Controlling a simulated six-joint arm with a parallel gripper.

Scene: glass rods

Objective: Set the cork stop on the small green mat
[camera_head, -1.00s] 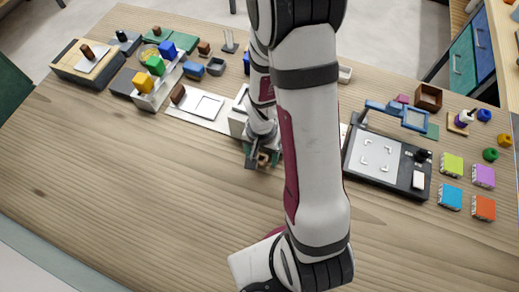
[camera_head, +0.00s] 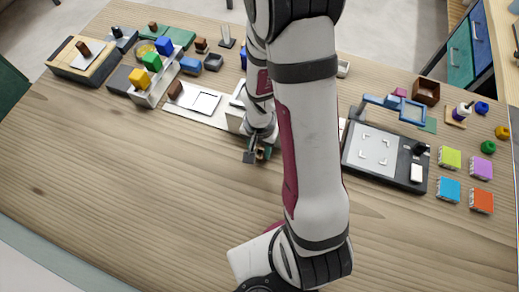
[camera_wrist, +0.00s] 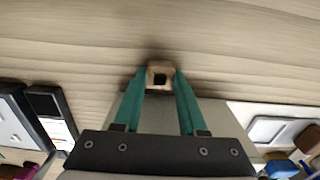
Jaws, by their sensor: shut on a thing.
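My gripper (camera_wrist: 160,95), with green fingers, is shut on a small tan block with a dark square hole, which looks like the cork stop (camera_wrist: 160,67). In the wrist view the block sits between the fingertips, with bare wood behind it. In the head view my gripper (camera_head: 258,154) is over the middle of the table, left of my forearm, and the block is hardly visible. I cannot tell its height above the table. A small green mat (camera_head: 431,125) lies at the right, partly covered by a blue frame, well apart from my gripper.
A black device with a white plate (camera_head: 372,150) stands right of my arm. Several coloured blocks, including a lime one (camera_head: 449,157), lie beyond it. A white rack (camera_head: 155,88) holds blocks at the left. The front left of the table is clear. My arm hides part of the middle.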

